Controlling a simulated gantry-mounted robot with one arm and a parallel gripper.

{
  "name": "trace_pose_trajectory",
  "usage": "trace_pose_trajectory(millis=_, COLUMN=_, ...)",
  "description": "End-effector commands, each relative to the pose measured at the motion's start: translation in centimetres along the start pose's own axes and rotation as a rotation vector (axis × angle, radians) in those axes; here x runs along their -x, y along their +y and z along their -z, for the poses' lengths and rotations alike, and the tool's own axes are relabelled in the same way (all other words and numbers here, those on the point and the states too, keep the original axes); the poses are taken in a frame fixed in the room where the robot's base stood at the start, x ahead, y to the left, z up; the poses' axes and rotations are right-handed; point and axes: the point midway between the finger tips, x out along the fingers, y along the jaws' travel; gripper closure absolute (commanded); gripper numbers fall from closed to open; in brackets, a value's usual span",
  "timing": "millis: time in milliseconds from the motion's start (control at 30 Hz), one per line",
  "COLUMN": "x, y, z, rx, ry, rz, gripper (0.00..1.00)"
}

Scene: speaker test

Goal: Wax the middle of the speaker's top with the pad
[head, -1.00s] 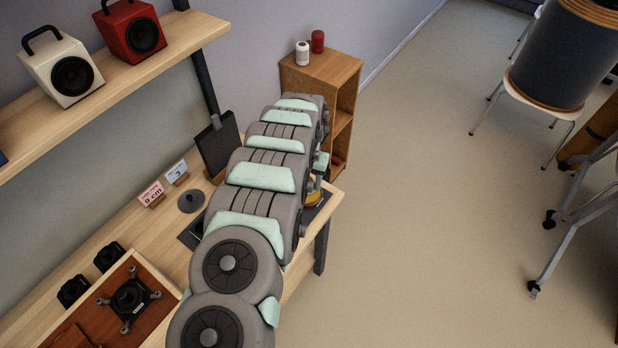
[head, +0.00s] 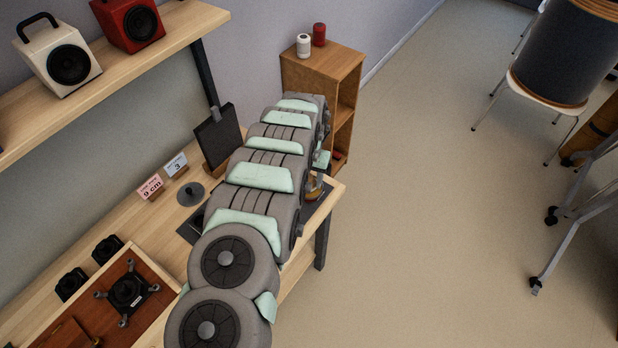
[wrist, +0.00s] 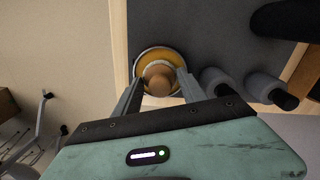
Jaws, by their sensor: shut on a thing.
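The pad (wrist: 150,57) shows in the wrist view as a yellow-orange disc with a round brown wooden knob and a pale ring around its edge. I cannot tell whether that ring is part of the pad or a tin under it. My gripper (wrist: 160,80) is shut on the knob. In the head view my arm hides most of the gripper, and only a small orange-brown part of the pad (head: 314,194) shows over the dark mat. The speaker to be waxed cannot be made out; a white speaker (head: 68,62) and a red speaker (head: 137,24) stand on the shelf.
A dark mat (wrist: 215,35) lies near the bench's edge (wrist: 119,45). Two grey bottles (wrist: 262,88) with black caps lie right of the pad in the wrist view. A dark panel (head: 218,137), number cards (head: 150,187) and a wooden tray (head: 150,263) are on the bench.

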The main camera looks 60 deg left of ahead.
Motion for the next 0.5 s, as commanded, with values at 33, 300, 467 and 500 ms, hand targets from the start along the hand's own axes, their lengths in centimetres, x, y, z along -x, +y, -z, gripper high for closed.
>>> trace_pose_trajectory(millis=33, x=-0.03, y=0.01, z=0.0, rx=0.0, ry=0.0, rz=0.0, gripper=0.84)
trace_pose_trajectory(millis=300, x=-0.36, y=0.01, z=-0.01, rx=0.0, ry=0.0, rz=0.0, gripper=0.84)
trace_pose_trajectory(millis=467, x=-0.54, y=0.01, z=0.0, rx=0.0, ry=0.0, rz=0.0, gripper=0.84)
trace_pose_trajectory(millis=500, x=-0.59, y=0.01, z=0.0, rx=0.0, ry=0.0, rz=0.0, gripper=0.84)
